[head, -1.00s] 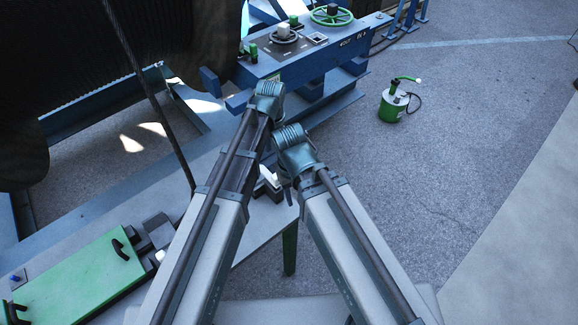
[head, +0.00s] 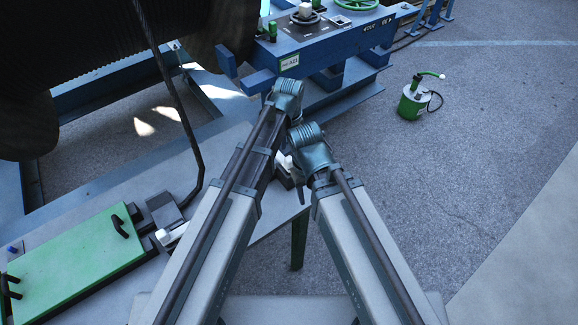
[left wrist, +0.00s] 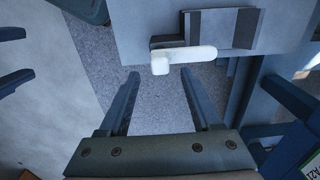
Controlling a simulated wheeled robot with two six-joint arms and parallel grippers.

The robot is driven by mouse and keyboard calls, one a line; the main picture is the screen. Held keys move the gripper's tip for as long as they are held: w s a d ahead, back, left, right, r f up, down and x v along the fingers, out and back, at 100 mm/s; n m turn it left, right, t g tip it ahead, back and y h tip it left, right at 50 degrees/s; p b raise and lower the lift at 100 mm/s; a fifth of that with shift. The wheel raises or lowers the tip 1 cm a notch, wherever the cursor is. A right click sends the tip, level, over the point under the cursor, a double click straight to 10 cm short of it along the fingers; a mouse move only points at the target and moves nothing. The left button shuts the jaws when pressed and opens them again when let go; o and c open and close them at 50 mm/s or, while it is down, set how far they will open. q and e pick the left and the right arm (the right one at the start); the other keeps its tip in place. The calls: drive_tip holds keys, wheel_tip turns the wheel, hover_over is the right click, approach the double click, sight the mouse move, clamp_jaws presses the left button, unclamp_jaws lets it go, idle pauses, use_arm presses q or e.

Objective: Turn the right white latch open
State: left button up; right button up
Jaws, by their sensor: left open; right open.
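The right white latch (head: 284,160) shows in part between my forearms, near the end of the grey table (head: 262,222). In the left wrist view the latch (left wrist: 185,57) is a white lever lying sideways, its thick end at left, in front of dark blocks on the table's edge. My left gripper (head: 289,112) is open. In the left wrist view its two fingers (left wrist: 160,75) point toward the latch with nothing between them but floor beyond; whether they touch it I cannot tell. My right gripper (head: 311,155) is beside and below the left one, its fingers mostly hidden.
A green panel (head: 75,255) with black handles and another white latch (head: 172,236) are at left. A dark cable (head: 172,95) comes down to the table. A blue frame (head: 325,45) stands at the back. A green canister (head: 412,102) stands on open floor at right.

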sight(289, 159)
use_arm(q)
wheel_tip(289, 159, down, 6)
drive_tip(key=b, duration=0.4)
drive_tip(key=shift+r, duration=0.25)
drive_tip(key=shift+c, duration=0.2)
clamp_jaws()
idle(0.9)
